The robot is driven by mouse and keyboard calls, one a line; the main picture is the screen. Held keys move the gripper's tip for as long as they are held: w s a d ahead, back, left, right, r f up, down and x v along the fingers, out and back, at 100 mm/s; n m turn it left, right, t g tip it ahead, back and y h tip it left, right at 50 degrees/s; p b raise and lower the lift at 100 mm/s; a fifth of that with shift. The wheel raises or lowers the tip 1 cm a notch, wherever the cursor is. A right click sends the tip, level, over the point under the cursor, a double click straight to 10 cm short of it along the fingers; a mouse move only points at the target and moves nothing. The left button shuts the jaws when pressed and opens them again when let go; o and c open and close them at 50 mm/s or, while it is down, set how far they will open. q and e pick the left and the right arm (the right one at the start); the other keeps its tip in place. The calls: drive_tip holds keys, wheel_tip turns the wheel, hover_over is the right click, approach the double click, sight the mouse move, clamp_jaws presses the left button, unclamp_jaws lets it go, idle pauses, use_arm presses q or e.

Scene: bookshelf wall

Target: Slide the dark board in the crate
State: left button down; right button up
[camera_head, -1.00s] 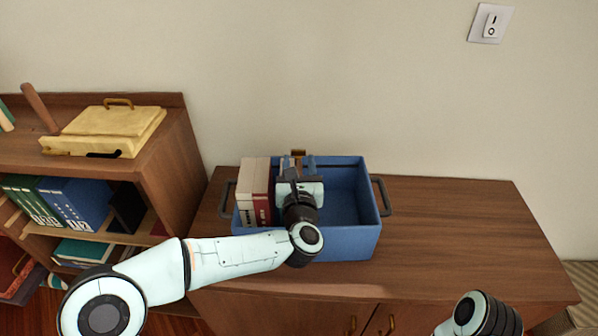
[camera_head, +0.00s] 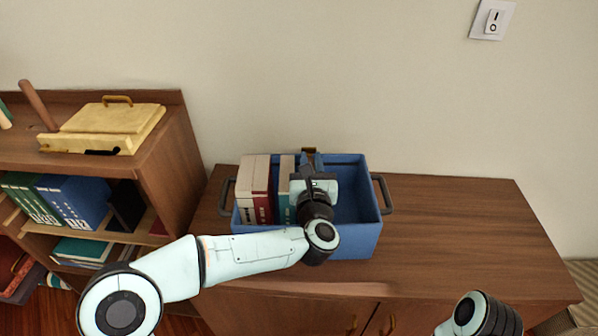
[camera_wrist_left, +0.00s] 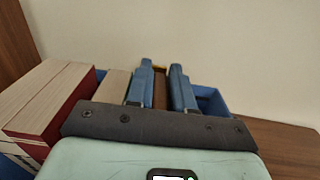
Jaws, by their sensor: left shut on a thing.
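The blue crate (camera_head: 352,240) stands on the cabinet top, with dark handles at its left and right ends. My left gripper (camera_head: 309,164) reaches down into it near the middle. In the left wrist view its two blue fingers (camera_wrist_left: 163,90) are shut on a thin brown board (camera_wrist_left: 161,92), which stands upright between them. Only the board's upper part shows; its lower part is hidden by the gripper. A tan-brown bit at the board's top (camera_head: 309,150) shows above the crate's back rim. My right gripper is out of view.
Cream and red books (camera_head: 256,190) stand at the crate's left end, with a teal book (camera_head: 285,190) between them and my gripper. The crate's right part is empty. A bookshelf (camera_head: 165,150) with a yellow box (camera_head: 108,127) stands left. The cabinet top (camera_head: 450,225) is clear at right.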

use_arm(q)
drive_tip(key=shift+w+d+r+b, duration=0.15)
drive_tip(key=shift+d+b, duration=0.3)
drive_tip(key=shift+d, duration=2.1)
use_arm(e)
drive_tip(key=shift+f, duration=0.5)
use_arm(q)
drive_tip(key=shift+w+a+b, duration=0.1)
drive_tip(key=shift+b, duration=0.4)
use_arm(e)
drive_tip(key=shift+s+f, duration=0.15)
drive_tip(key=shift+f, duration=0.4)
use_arm(q)
drive_tip(key=c, duration=0.9)
unclamp_jaws()
drive_tip(key=shift+o, duration=0.3)
drive_tip(key=s+d+b, duration=0.1)
drive_tip(key=s, duration=1.2)
drive_tip(key=shift+s+b, duration=0.2)
drive_tip(key=shift+b, duration=0.2)
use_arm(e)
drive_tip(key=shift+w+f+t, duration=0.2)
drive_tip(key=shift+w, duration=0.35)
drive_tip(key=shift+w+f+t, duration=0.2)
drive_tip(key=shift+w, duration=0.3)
